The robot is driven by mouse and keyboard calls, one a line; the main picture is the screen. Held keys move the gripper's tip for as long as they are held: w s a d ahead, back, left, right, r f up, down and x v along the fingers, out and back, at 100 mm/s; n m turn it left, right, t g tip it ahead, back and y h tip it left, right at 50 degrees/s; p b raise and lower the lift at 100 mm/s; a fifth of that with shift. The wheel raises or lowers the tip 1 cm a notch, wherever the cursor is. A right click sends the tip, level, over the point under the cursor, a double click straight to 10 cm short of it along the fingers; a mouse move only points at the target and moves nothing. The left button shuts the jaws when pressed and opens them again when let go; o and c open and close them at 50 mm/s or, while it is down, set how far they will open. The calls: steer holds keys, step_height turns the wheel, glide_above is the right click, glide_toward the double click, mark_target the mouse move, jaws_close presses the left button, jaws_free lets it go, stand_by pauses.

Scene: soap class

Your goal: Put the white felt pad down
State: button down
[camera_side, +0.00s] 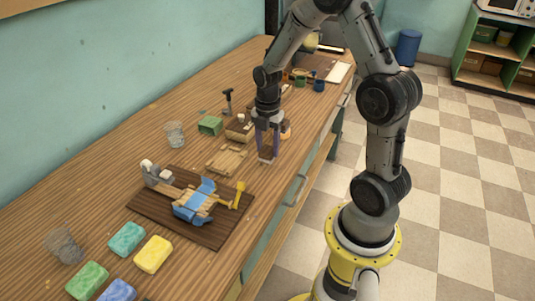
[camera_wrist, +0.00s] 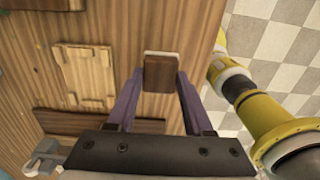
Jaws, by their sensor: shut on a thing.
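My gripper (camera_side: 267,152) points down over the wooden bench near its front edge. Its two purple fingers are shut on a small block. In the wrist view, the fingers (camera_wrist: 160,76) grip a dark brown wooden top (camera_wrist: 159,77), with a thin white strip, which looks like the white felt pad (camera_wrist: 161,53), showing along its far edge. Most of the white part is hidden under the brown top. In the side view the held block is small and dark at the fingertips. I cannot tell whether it touches the bench.
A pale wooden tray (camera_side: 227,161) lies left of my gripper; it also shows in the wrist view (camera_wrist: 84,76). A dark board (camera_side: 215,235) bears a blue-strapped wooden piece. Coloured soaps, including a yellow one (camera_side: 154,254), lie at the front. A green box (camera_side: 210,125) stands behind.

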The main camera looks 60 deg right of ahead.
mark_target(268, 149)
steer(key=shift+f, duration=1.55)
steer(key=shift+c, duration=1.5)
jaws_free()
steer(key=shift+f, duration=0.15)
